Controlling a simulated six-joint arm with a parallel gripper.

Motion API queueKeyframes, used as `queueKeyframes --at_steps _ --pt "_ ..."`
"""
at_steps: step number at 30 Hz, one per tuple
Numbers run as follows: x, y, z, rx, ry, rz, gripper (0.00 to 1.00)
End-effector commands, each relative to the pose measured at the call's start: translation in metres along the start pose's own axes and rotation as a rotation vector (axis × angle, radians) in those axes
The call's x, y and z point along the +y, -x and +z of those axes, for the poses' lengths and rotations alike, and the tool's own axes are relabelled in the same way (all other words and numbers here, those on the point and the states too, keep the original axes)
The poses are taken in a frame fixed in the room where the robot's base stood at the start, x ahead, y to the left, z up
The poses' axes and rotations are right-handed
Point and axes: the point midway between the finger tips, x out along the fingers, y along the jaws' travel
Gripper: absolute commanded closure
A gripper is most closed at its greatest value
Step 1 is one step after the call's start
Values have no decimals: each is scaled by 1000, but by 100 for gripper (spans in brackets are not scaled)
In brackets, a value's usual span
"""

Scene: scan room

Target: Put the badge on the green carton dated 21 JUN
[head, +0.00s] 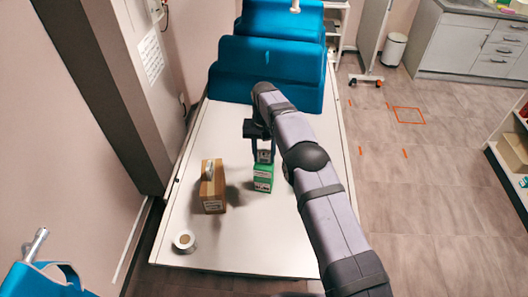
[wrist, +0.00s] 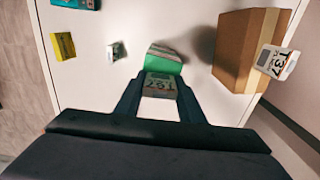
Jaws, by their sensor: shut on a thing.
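My gripper (head: 263,150) is shut on a badge (wrist: 161,82), a small pale card with dark and orange print, held between the fingertips in the wrist view (wrist: 160,77). The green carton (head: 263,180) stands on the table directly at the fingertips, with white labels on its front. It also shows in the wrist view (wrist: 164,63), just beyond the badge. I cannot tell whether the badge touches the carton. The date on the carton is too small to read.
A white roll (head: 184,241) lies at the table's (head: 240,240) front left. A yellow box (wrist: 62,46) and a small white item (wrist: 117,51) are nearby. Blue padding (head: 265,75) is behind.

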Motion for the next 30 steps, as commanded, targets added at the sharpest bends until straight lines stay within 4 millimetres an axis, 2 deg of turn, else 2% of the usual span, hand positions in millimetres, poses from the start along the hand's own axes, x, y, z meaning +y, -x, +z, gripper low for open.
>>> queueKeyframes --at_steps 13,14,15,16,24,30 --pt "0 -6 0 2 0 -1 86" --pt "0 -5 0 2 0 -1 57" --pt "0 -5 0 2 0 -1 48" --pt "0 -5 0 2 0 -1 46" --pt "0 -4 0 1 0 0 46" --pt "0 4 -1 3 0 -1 46"
